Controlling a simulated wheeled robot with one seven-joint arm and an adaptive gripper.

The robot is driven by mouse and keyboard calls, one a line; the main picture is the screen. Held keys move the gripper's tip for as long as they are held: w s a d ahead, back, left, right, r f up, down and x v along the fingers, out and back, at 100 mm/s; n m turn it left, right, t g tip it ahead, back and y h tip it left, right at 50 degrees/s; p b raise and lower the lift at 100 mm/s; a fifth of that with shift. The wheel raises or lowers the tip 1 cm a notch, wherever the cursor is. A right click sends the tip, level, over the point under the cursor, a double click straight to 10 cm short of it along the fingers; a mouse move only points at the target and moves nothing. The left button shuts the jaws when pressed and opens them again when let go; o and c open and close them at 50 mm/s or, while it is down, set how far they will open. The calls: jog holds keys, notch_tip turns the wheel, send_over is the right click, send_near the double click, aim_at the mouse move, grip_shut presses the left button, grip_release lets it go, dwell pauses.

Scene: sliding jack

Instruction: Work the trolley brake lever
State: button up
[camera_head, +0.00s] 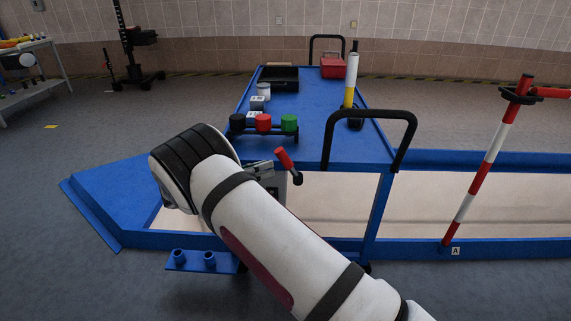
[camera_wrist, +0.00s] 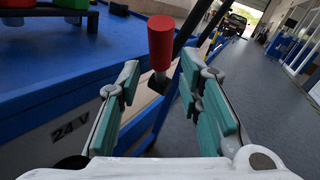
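The brake lever (camera_head: 286,160) has a red grip on a dark rod and stands tilted at the near edge of the blue trolley (camera_head: 325,125). In the wrist view the lever's red grip (camera_wrist: 160,42) shows upright in the gap between my fingers. Its dark rod runs down between the green pads, and its foot is hidden. My gripper (camera_wrist: 161,75) is open, with one finger on each side of the lever in the picture. No contact shows; whether the lever is between the pads or just beyond them I cannot tell. In the head view my gripper (camera_head: 262,168) is partly hidden by my arm.
Black, red (camera_head: 263,122) and green caps sit on the trolley's near edge. A black push handle (camera_head: 370,114) rises to the right. A grey box marked 24 V (camera_wrist: 72,128) is left of my fingers. A red-and-white pole (camera_head: 480,180) stands right. Floor right of the fingers is clear.

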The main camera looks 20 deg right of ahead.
aim_at(286, 161)
jog(key=b+x, duration=0.2)
jog(key=x, duration=0.6)
grip_shut()
